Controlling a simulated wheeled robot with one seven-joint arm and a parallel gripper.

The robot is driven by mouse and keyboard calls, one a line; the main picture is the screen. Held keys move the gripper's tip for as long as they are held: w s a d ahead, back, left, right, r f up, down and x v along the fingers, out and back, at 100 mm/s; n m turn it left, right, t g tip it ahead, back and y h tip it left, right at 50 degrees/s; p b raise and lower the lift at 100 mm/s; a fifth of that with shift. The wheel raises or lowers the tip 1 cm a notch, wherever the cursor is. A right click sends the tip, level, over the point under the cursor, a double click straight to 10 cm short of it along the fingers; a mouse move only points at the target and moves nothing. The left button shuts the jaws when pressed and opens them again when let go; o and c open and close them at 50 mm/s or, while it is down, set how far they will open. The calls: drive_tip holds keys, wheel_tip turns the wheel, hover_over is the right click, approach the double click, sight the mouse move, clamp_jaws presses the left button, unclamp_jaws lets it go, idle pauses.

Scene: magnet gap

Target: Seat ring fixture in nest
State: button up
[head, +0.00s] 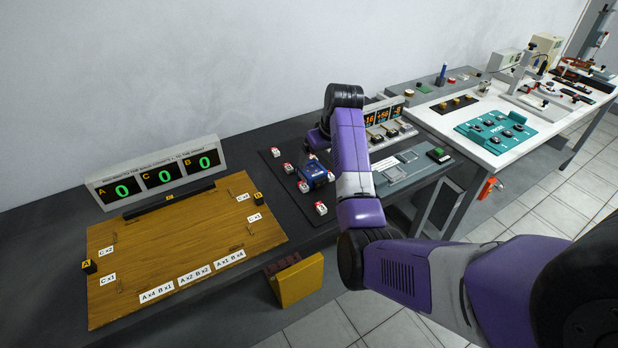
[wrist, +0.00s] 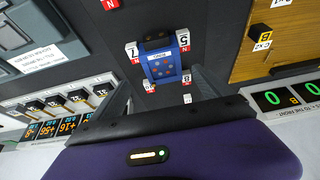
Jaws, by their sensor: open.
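Nothing is seen held, and I cannot tell the height of the fingers above the bench. A teal tray (head: 495,131) with dark round parts stands on the white table.
A wooden board (head: 190,245) with label cards lies left, below a three-zero display (head: 160,178). Several small magnet blocks (head: 321,208) stand around the blue block. A grey panel with orange-digit displays (head: 383,117) is to the right. A yellow box (head: 298,281) is at the bench front.

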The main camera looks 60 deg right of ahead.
sight(312, 169)
drive_tip(key=shift+a+f, duration=0.1)
drive_tip(key=shift+f, duration=0.3)
drive_tip(key=shift+x, duration=3.55)
drive_tip(key=shift+w+r, duration=0.15)
drive_tip(key=shift+w, duration=0.05)
clamp_jaws()
